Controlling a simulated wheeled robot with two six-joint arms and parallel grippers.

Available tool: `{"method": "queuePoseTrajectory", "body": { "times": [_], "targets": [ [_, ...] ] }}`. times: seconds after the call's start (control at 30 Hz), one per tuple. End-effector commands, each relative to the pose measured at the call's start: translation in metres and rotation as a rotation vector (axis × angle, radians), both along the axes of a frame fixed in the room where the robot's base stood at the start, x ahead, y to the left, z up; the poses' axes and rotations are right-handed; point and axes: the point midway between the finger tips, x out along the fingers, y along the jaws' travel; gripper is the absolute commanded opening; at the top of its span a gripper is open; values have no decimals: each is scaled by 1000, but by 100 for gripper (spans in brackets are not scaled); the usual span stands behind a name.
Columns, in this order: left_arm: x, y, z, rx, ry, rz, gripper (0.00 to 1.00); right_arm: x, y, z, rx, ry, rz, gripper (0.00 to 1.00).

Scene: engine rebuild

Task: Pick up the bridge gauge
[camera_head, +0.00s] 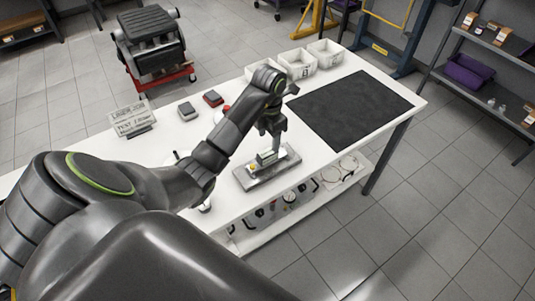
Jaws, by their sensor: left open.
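My left gripper (272,142) points down over the front part of the white table. Its jaws are open, just above or around a small grey-green block-like item (266,157). That item sits on a flat grey metal plate (284,165), with a small yellow part (252,168) beside it. The item may be the bridge gauge, but it is small and partly covered by the gripper, so I cannot tell for sure. Whether the fingers touch it is also unclear. My right gripper is not in view.
A black mat (350,108) covers the table's right part. White bins (297,64) line the back edge. Gauges and tools lie on the lower shelf (262,228). An engine (150,38) stands behind.

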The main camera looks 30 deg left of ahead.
Motion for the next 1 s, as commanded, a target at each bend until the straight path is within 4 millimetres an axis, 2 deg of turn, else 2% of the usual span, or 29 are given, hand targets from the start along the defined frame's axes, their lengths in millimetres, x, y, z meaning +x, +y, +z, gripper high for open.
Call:
{"method": "queuePoseTrajectory", "body": {
  "times": [0.03, 0.37, 0.47, 0.6, 0.7, 0.83, 1.0],
  "targets": [
    [0, 0, -12, 0, 0, 0, 55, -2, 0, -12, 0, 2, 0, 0],
    [0, 0, -43, 0, 0, 0, 55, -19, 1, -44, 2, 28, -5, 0],
    [0, 0, -46, 0, 0, 0, 55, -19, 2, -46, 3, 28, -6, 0],
    [-2, 2, -63, -1, 4, 0, 55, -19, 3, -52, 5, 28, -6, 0],
    [-4, 3, -72, -2, 6, 2, 55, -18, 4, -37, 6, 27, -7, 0],
    [-3, 3, -89, -1, 3, 1, 55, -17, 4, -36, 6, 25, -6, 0],
    [-3, 3, -95, 0, 0, 0, 55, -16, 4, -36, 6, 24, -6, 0]
  ]
}}
